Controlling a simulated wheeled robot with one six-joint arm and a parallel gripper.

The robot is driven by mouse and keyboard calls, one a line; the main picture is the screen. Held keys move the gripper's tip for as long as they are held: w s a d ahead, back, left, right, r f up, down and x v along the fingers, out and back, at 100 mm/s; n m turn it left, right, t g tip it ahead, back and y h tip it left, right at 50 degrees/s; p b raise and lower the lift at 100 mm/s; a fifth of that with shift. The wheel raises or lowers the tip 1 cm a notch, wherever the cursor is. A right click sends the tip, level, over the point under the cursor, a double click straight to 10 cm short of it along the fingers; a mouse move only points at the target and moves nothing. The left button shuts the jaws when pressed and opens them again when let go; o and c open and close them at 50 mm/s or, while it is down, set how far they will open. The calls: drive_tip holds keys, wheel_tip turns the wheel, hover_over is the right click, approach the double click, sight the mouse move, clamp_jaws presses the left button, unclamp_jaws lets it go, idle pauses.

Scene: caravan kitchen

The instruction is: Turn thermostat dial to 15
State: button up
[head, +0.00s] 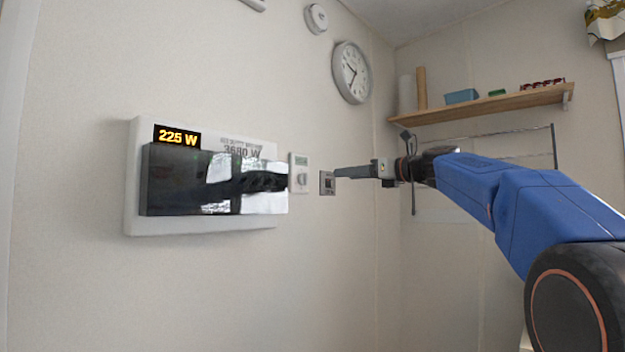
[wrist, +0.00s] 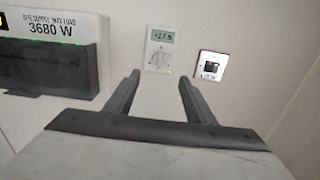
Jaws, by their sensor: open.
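The thermostat is a white wall plate (head: 299,160) with a small greenish display and a round dial (head: 301,180) below it. In the wrist view the thermostat display (wrist: 162,36) seems to read about 17, though the digits are blurred. The dial (wrist: 158,58) sits under it, ahead of my gripper (wrist: 157,80) and roughly between the two fingertips in the picture. My gripper is open and empty, with its fingers apart and the wall beyond them. In the head view my gripper (head: 338,173) points left toward the wall, right of the thermostat and apart from the dial.
A black-fronted power panel (head: 190,180) with a 225 W display is left of the thermostat. A switch plate (wrist: 211,66) is close on the right. A clock (head: 351,72) hangs above, and a wooden shelf (head: 480,104) holds small items at right.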

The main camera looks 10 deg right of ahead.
sight(307, 177)
drive_tip(key=x, duration=1.6)
drive_tip(key=shift+f, duration=0.1)
drive_tip(key=c, duration=1)
